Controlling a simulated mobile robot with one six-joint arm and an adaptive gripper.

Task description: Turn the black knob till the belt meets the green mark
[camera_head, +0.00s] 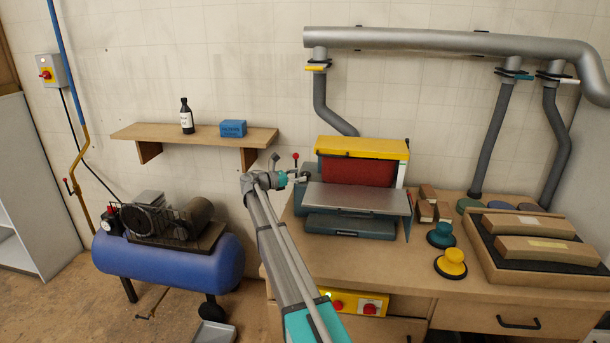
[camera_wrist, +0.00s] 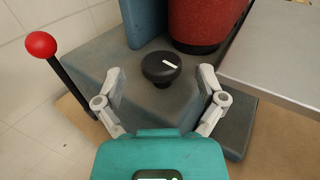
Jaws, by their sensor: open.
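The black knob (camera_wrist: 161,68) stands on the grey top of the sander's side housing in the wrist view. A white line on its top points to the lower right. My gripper (camera_wrist: 165,80) is open, with one finger on each side of the knob and a gap to both. In the head view my gripper (camera_head: 301,177) is at the left end of the sander. The red belt (camera_wrist: 208,22) is wound on a drum behind the knob; it also shows in the head view (camera_head: 357,171) under the yellow hood. I cannot make out the green mark in either view.
A lever with a red ball (camera_wrist: 41,45) rises left of the knob. A flat metal table (camera_wrist: 285,50) lies to the right. A shelf (camera_head: 205,136) with a bottle and a blue box is left of the sander. Sanding blocks stand right of it.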

